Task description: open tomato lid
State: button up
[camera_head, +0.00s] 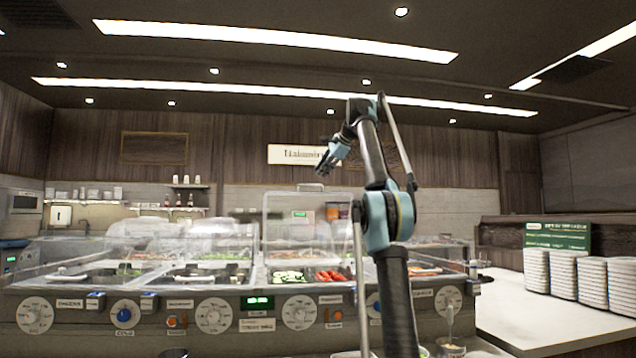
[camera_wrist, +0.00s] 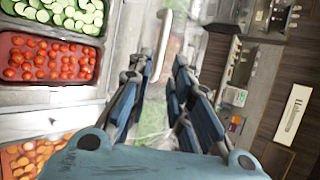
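The red tomatoes (camera_head: 330,276) lie in an uncovered well beside sliced cucumber; in the wrist view the tomato well (camera_wrist: 47,62) is at left. A clear lid (camera_head: 308,222) stands raised, roughly upright, behind these wells. Its handle (camera_head: 310,187) is at its top edge; a pale bar that looks like this handle (camera_wrist: 162,46) shows just beyond my fingertips in the wrist view. My gripper (camera_head: 322,168) is above the lid's top edge. In the wrist view my gripper (camera_wrist: 160,68) has its two fingers spread, with nothing held between them. Contact with the lid cannot be made out.
Other clear lids (camera_head: 140,232) cover wells to the left. Cucumber slices (camera_wrist: 70,14) and orange pieces (camera_wrist: 25,158) flank the tomatoes. Knobs (camera_head: 214,314) line the counter front. Stacked plates (camera_head: 592,282) and a green sign (camera_head: 558,235) stand on the right counter.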

jog(key=shift+v, duration=1.45)
jog(key=s+d+f+n+g+h, duration=0.2)
jog(key=s+f+n, duration=0.3)
jog(key=s+f, duration=1.2)
jog(key=s+d+f+n+g+h, duration=0.2)
jog(key=s+f+n, duration=0.3)
jog(key=s+f, duration=1.3)
jog(key=s+d+f+n+g+h, duration=0.2)
jog(key=s+f, duration=1.6)
jog(key=f, duration=1.9)
jog(key=d+n, duration=0.2)
jog(key=shift+f+n, duration=0.25)
jog(key=shift+n, duration=0.15)
jog(key=shift+w, duration=0.1)
jog(key=shift+w+d+f, duration=0.1)
jog(key=shift+w+f, duration=0.1)
jog(key=shift+w, duration=0.2)
